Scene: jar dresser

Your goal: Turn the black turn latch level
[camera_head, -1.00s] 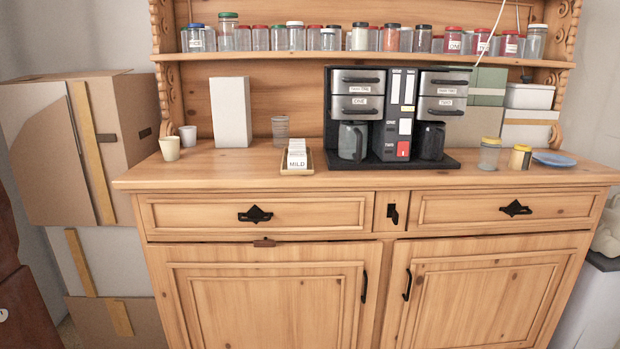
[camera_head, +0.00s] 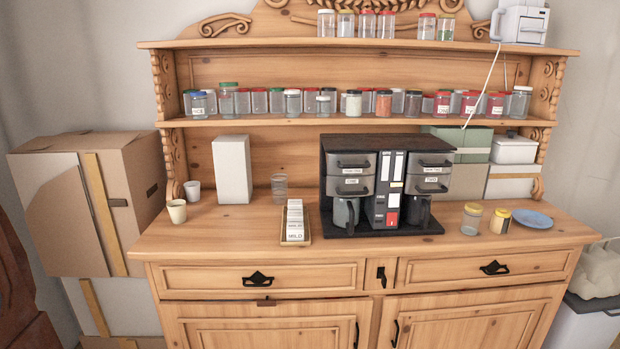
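The black turn latch (camera_head: 381,276) is a small dark piece on the narrow wooden strip between the two drawers of the dresser. It looks closer to upright than level, but it is too small to read its exact angle. Nothing covers it. A small dark brown tab (camera_head: 265,302) sits below the left drawer, at the top edge of the left door. Neither of my grippers is in view.
The left drawer (camera_head: 205,281) and right drawer (camera_head: 540,262) look shut. The countertop (camera_head: 345,252) holds a black coffee machine (camera_head: 427,158), a card tray (camera_head: 283,240), cups and jars. Cardboard boxes (camera_head: 140,200) stand left of the dresser. The dresser front is unobstructed.

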